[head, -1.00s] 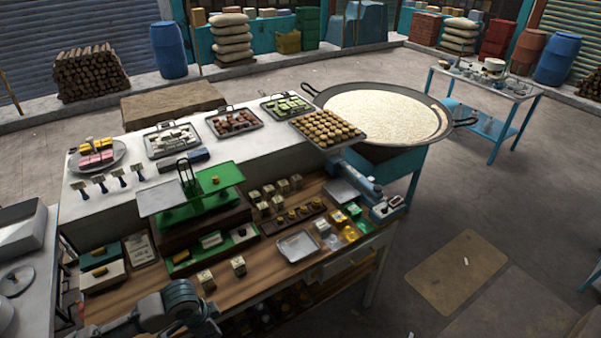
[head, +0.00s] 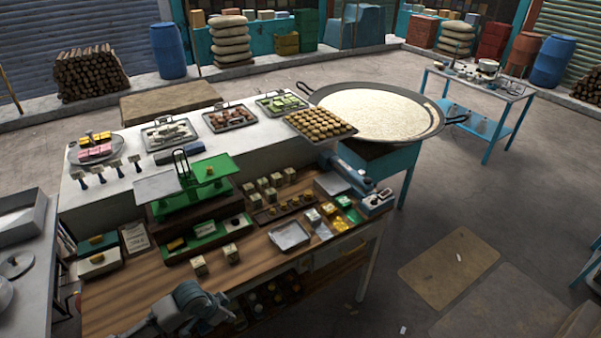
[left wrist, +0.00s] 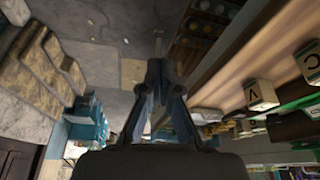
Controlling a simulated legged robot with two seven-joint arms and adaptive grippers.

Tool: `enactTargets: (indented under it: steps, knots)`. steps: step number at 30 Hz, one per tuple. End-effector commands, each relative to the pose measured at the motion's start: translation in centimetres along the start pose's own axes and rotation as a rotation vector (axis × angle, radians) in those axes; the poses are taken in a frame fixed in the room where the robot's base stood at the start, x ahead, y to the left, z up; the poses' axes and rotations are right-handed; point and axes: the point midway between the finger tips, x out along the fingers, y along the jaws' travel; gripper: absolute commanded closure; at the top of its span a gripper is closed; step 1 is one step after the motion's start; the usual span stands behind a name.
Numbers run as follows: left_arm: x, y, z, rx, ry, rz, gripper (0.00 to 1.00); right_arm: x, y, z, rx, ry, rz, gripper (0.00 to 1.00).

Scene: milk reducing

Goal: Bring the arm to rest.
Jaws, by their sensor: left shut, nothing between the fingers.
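My left arm comes in at the bottom of the head view. Its gripper (head: 222,314) is at the near front edge of the wooden counter (head: 125,297), small and partly hidden by the wrist. In the left wrist view the two dark fingers (left wrist: 158,72) come together at their tips, with nothing between them. The floor and the counter's side show beyond them. Two lettered cubes (left wrist: 262,95) lie on the counter to the right of the fingers, apart from them. My right gripper is not in view.
A green balance scale (head: 208,175) stands mid-counter. Cubes (head: 199,265) and a small metal tray (head: 289,235) lie near the front edge. A wide pan (head: 440,118) stands at the back right. The floor at right is mostly clear.

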Motion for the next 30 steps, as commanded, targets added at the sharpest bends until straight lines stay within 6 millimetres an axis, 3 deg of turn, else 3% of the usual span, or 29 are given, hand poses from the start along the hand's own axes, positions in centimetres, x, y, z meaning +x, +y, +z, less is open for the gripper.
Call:
enactTargets:
  steps: [5, 8, 12, 14, 18, 20, 24, 30]
  knots:
    - [7.0, -2.7, 0.0, -0.139, 0.081, -0.038, 1.0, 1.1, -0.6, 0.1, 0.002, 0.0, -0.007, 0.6]
    - [12.4, -4.4, 1.5, -0.239, 0.119, -0.077, 1.0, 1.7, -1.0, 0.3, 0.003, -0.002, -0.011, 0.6]
    - [21.4, -5.4, 7.1, -0.383, 0.13, -0.143, 1.0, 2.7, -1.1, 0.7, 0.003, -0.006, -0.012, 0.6]
    - [24.7, -5.0, 10.2, -0.43, 0.12, -0.169, 1.0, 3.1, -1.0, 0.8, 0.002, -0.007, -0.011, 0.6]
    - [31.5, -2.1, 18.1, -0.509, 0.069, -0.212, 1.0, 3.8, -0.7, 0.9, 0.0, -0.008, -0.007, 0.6]
    - [33.9, -0.1, 21.5, -0.532, 0.04, -0.223, 1.0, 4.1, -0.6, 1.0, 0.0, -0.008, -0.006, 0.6]
    - [38.4, 5.7, 29.3, -0.568, -0.036, -0.232, 1.0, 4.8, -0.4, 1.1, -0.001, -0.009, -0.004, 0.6]
    - [42.2, 16.4, 39.3, -0.591, -0.147, -0.205, 1.0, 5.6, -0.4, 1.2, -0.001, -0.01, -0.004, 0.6]
